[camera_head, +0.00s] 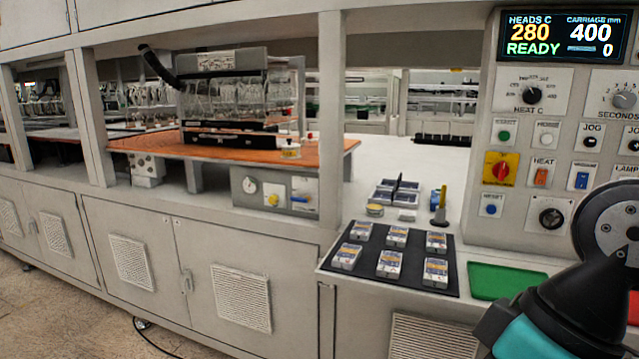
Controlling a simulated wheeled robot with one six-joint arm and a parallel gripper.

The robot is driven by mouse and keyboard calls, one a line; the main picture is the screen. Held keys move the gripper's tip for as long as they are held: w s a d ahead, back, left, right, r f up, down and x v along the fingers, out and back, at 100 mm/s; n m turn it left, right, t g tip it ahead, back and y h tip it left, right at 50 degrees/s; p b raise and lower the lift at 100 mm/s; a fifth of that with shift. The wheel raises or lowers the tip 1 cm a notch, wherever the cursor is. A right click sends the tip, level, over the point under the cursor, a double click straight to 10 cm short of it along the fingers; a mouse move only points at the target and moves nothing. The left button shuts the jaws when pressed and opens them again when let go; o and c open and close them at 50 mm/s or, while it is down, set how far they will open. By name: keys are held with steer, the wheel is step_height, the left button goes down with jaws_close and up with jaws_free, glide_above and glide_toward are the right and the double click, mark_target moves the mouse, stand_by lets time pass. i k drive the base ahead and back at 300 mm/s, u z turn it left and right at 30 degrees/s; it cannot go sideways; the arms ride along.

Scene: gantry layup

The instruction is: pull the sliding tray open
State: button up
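No part is clearly marked as the sliding tray, and I see no obvious pull handle on one. A flat orange-brown board (325,152) lies inside the bay at left centre, under the gantry head (225,90) with its rows of clear tubes. A black flat tray or mat (370,262) lies on the white ledge at the centre front, bearing several small white boxes with blue and yellow labels. I cannot tell which of these slides. My arm's links fill the lower right corner. My gripper's fingers do not show.
A control panel (548,185) with knobs and buttons stands at the right; its display (561,35) reads READY, carriage 400. A green mat (502,281) lies on the ledge. Closed cabinet doors (215,230) run below the bay. A cable (155,340) lies on the floor at lower left.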

mark_target(235, 138)
steer(key=u, duration=0.5)
steer(key=k, duration=0.6)
steer(key=u, duration=1.1)
steer(key=i, duration=1.1)
steer(key=u, duration=0.5)
steer(key=i, duration=1.9)
steer(key=z, duration=0.35)
steer(key=i, duration=0.9)
steer(key=z, duration=1.65)
steer(key=i, duration=1)
steer(key=z, duration=0.8)
